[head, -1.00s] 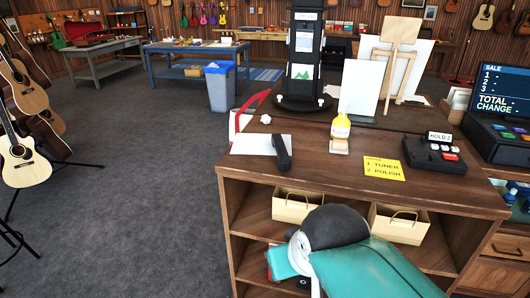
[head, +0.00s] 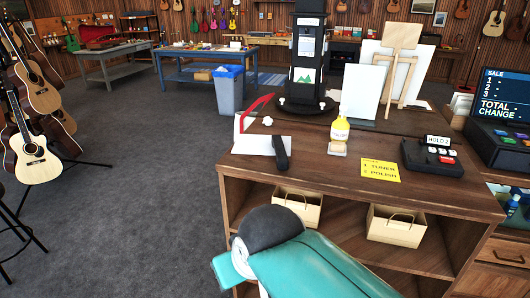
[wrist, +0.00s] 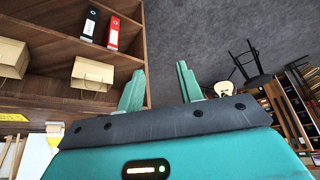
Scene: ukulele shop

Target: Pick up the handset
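The black handset (head: 281,152) lies at the left front edge of the wooden counter (head: 330,170) in the head view, by a white sheet of paper (head: 254,145). The black phone base (head: 430,159) with a "HOLD 2" display stands on the counter's right. My teal arm is low in front of the counter in the head view, where its fingers are hidden. In the wrist view my gripper (wrist: 160,88) is open, its two teal fingers wide apart with nothing between them. The handset cannot be made out in the wrist view.
A glue-like yellow bottle (head: 340,128), a yellow note (head: 380,170) and a dark display tower (head: 306,60) stand or lie on the counter.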

